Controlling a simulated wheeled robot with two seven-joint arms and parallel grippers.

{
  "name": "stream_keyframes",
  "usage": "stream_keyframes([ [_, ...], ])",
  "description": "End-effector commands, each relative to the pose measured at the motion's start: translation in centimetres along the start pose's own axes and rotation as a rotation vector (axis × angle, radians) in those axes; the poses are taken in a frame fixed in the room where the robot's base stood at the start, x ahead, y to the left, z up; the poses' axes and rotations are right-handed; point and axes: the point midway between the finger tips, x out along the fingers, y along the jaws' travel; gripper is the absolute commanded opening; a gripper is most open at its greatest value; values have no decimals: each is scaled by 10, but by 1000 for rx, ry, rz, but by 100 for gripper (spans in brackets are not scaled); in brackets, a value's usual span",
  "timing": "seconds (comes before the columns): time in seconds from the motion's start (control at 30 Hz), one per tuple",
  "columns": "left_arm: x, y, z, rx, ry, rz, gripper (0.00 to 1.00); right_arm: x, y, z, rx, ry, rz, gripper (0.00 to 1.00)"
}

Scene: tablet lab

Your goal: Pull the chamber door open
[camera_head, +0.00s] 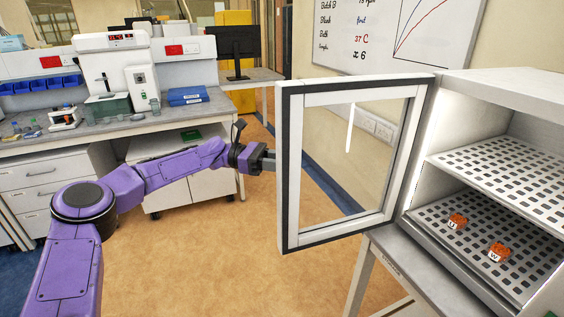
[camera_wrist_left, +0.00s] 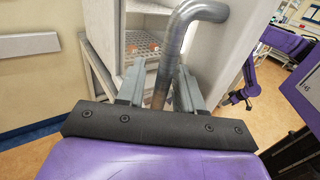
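The chamber door (camera_head: 286,185) is a white frame with a dark seal and a clear pane. In the head view it stands swung wide out from the chamber (camera_head: 490,85), whose inside is exposed. My left gripper (camera_head: 266,160) is at the door's free edge, its tips partly hidden by the frame. In the left wrist view the bent metal handle (camera_wrist_left: 171,60) passes between the fingers of my left gripper (camera_wrist_left: 160,85). The fingers stand apart, with a gap seen beside the bar. My right gripper (camera_wrist_left: 237,97) shows small there; its fingers are unclear.
Perforated shelves (camera_head: 500,165) inside the chamber hold two orange labelled items (camera_head: 457,221). A grey-topped stand (camera_head: 430,270) carries the chamber. A lab bench (camera_head: 110,128) with instruments is at the back left. The floor (camera_head: 215,240) in front of the door is clear.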

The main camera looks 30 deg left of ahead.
Motion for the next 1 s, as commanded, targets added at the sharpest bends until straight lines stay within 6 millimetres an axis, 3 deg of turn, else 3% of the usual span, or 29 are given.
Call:
stream_keyframes([
  [0.17,-8,0,-2,1,0,5,36,3,0,1,0,0,0,0],
  [0.6,-92,2,-2,1,2,-1,36,29,-3,12,0,0,0,0],
  [1.0,-100,2,0,-1,3,-3,36,29,-3,12,0,0,0,0],
])
